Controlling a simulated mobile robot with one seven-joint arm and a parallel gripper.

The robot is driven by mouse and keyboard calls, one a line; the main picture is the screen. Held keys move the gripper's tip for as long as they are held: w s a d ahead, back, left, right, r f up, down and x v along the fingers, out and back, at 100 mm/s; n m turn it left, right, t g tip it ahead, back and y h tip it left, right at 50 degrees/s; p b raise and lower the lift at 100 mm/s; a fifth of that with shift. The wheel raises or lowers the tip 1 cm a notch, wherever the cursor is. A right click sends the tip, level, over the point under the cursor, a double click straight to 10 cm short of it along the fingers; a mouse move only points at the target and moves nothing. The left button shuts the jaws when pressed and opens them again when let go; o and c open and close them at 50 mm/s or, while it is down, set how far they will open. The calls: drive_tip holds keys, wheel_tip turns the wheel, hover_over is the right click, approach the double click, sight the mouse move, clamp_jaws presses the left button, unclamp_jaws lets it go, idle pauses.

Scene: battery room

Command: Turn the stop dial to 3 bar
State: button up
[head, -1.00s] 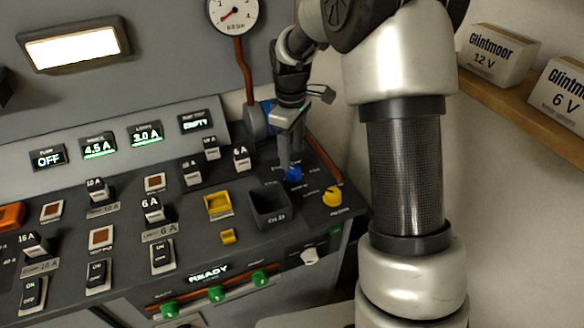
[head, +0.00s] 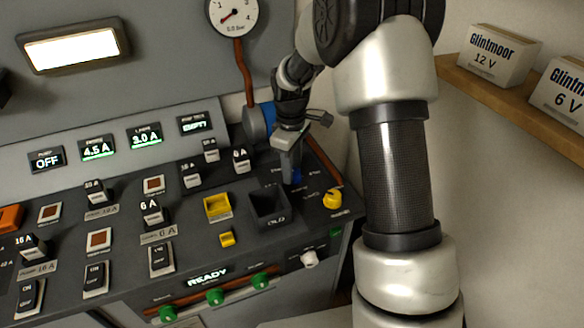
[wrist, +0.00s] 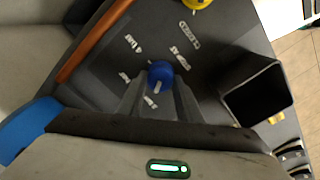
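The stop dial is a small blue knob (wrist: 160,73) on the dark sloping panel, with white lettering around it. A white mark on the knob points toward the gripper side of the wrist view. My gripper (wrist: 160,88) is down at the knob, one grey finger on each side. I cannot tell whether the fingers press on it. In the head view my gripper (head: 290,176) hides most of the knob. A pressure gauge (head: 233,16) stands above, its needle toward the lower left.
A yellow knob (head: 332,198) and an open dark bin (head: 268,207) are close to the dial. A copper pipe (wrist: 93,42) and a blue round part (wrist: 30,130) lie on the other side in the wrist view. Switches and displays fill the panel's left.

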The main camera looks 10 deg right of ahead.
drive_tip(key=shift+m, duration=0.4)
drive_tip(key=m+p, duration=0.1)
drive_tip(key=m, duration=0.4)
drive_tip(key=shift+w+r+m, duration=0.1)
drive_tip(key=shift+w+m, duration=0.05)
drive_tip(key=shift+m, duration=0.15)
drive_tip(key=m+p, duration=0.1)
drive_tip(key=m, duration=0.4)
drive_tip(key=shift+d, duration=0.15)
drive_tip(key=shift+m, duration=0.4)
drive_tip(key=o, duration=1.1)
drive_tip(key=shift+c, duration=0.2)
wheel_tip(320, 180, up, 17)
drive_tip(key=p, duration=0.2)
drive_tip(key=shift+a+r, duration=0.2)
drive_tip(key=shift+a, duration=0.05)
